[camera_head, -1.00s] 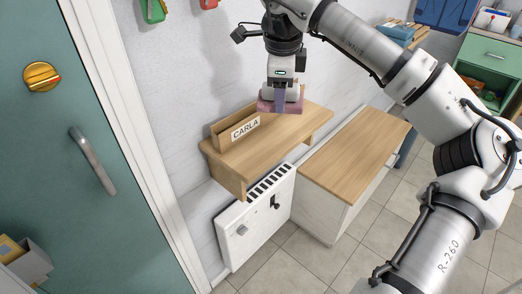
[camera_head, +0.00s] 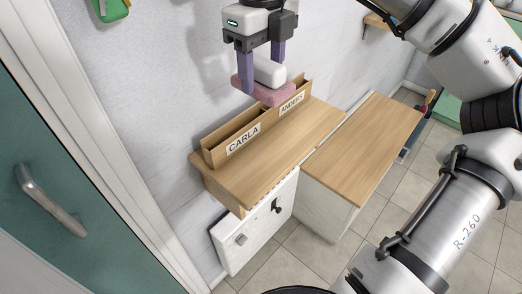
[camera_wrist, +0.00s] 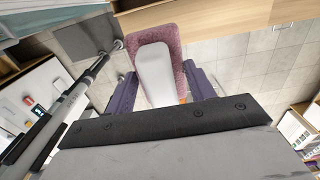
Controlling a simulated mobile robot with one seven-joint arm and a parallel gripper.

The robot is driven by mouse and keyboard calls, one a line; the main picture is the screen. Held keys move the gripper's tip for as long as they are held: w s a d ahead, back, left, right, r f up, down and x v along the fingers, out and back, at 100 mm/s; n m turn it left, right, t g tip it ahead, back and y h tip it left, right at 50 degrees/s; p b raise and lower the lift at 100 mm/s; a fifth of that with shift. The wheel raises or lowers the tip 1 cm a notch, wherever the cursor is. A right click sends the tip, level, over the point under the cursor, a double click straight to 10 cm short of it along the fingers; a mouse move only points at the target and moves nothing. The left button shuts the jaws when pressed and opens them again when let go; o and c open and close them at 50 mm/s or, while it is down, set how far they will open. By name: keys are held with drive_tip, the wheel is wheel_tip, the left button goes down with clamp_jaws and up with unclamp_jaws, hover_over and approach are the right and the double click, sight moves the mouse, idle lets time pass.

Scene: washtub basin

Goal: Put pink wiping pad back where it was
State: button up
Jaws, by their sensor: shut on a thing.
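The pink wiping pad (camera_head: 266,93) has a white grip (camera_head: 268,71) on top. My gripper (camera_head: 262,72) is shut on it, with the purple fingers at both sides of the white grip. In the head view the pad is in the air, above or in front of the wooden shelf (camera_head: 232,182); the exact gap is hard to tell. In the wrist view the pink pad (camera_wrist: 172,37) and its white grip lie between the two fingers. A wooden holder (camera_head: 214,150) labelled CARLA and ANDERS stands along the shelf's wall side. The pad hides part of its far end.
A wooden-topped cabinet (camera_head: 368,150) stands to the right of the shelf, its top clear. A teal door (camera_head: 70,225) is at the left. The shelf's front surface is bare.

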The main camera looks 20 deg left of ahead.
wheel_tip(320, 180, down, 19)
drive_tip(key=p, duration=0.2)
drive_tip(key=shift+p, duration=0.35)
drive_tip(key=shift+f, duration=0.4)
drive_tip(key=shift+f+b, duration=0.2)
drive_tip(key=shift+b, duration=0.1)
drive_tip(key=o, duration=0.9)
drive_tip(key=shift+r, duration=0.1)
wheel_tip(320, 180, up, 12)
drive_tip(key=shift+r+b, duration=0.1)
drive_tip(key=shift+b, duration=0.45)
